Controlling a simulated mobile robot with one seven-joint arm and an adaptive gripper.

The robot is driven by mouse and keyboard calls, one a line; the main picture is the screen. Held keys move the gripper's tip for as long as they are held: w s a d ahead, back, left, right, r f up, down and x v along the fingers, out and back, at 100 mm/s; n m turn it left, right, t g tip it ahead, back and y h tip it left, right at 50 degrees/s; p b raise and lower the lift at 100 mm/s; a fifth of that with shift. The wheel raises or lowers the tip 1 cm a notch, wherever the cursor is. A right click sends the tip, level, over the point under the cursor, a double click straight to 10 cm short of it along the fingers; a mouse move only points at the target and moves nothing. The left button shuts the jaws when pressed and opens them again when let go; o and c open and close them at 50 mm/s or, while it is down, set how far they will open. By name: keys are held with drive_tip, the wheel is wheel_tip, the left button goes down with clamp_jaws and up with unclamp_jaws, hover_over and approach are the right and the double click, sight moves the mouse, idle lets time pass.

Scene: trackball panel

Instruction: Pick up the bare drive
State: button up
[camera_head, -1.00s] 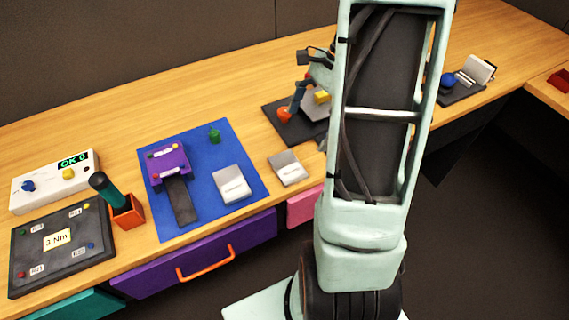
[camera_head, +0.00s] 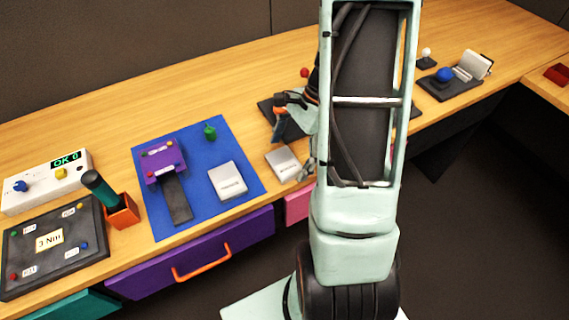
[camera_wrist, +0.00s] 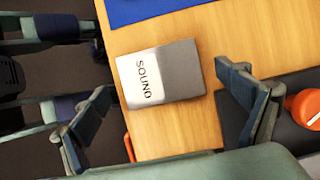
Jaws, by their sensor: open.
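Two flat silver drives lie outside any housing. One (camera_head: 283,163) lies on bare wood near the desk's front edge; in the wrist view this drive (camera_wrist: 165,75) shows the label "SOUND". The other drive (camera_head: 228,181) lies on the blue mat (camera_head: 218,142), its label too small to read. My gripper (camera_wrist: 165,80) is open and empty, its fingers on either side of the "SOUND" drive in the picture, apart from it. In the head view my arm hides most of the gripper beside that drive's right edge.
A purple device (camera_head: 161,161) with a dark strip sits on the mat beside a green piece (camera_head: 209,132). A dark panel with an orange-red knob (camera_wrist: 306,107) lies close to my right finger. An orange holder (camera_head: 122,212) stands left of the mat. Wood behind the mat is clear.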

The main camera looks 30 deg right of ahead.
drive_tip(key=c, duration=1.1)
